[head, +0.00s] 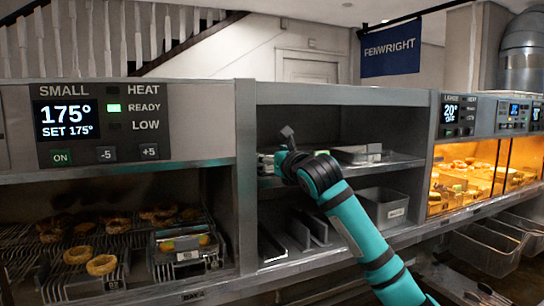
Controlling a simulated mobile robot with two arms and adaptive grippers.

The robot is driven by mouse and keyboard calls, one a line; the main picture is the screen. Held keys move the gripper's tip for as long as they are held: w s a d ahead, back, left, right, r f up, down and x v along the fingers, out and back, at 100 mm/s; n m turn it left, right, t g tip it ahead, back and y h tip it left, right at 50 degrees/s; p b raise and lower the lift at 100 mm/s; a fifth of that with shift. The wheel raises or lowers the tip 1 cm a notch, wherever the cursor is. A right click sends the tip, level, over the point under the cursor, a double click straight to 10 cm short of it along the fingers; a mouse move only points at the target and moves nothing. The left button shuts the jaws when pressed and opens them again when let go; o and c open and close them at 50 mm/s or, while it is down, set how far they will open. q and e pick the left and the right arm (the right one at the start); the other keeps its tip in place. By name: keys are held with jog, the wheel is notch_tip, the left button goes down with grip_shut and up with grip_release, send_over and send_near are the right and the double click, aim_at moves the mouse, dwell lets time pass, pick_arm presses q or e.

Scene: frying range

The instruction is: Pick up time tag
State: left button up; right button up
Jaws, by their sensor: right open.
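My right arm reaches in from the lower right to the middle shelf unit (247,120). My right gripper (288,137) is at the upper shelf, small in the picture, with a grey finger pointing up; it is open and I see nothing held in it. Small pale and greenish items (265,161) lie on the upper shelf just left of the gripper, partly hidden by it. I cannot tell whether one of them is the time tag. My left gripper is out of view.
A shallow metal tray (358,153) is right of the gripper on the upper shelf. Below stand upright dividers (297,232) and a grey bin (384,206). Fried rings (101,264) lie on racks at left. A lit warming cabinet (433,200) and metal baskets (487,250) are at right.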

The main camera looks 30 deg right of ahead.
jog(key=shift+c, duration=0.4)
jog(key=c, duration=0.7)
jog(key=shift+r, duration=0.1)
jog(key=shift+r+b, duration=0.5)
jog(key=shift+b, duration=0.1)
notch_tip(320, 180, up, 2)
jog(key=shift+r+b, duration=0.1)
jog(key=shift+b, duration=0.55)
jog(key=shift+s+d+r+b, duration=0.25)
jog(key=shift+s+d+b, duration=0.9)
jog(key=shift+s, duration=1.3)
jog(key=shift+s+d+r+b, duration=0.3)
jog(key=shift+s+d+b, duration=0.8)
jog(key=shift+s, duration=1.35)
jog(key=shift+s+d+r+b, duration=0.25)
jog(key=shift+s+d+b, duration=0.85)
jog(key=shift+s, duration=1.35)
jog(key=shift+a, duration=0.15)
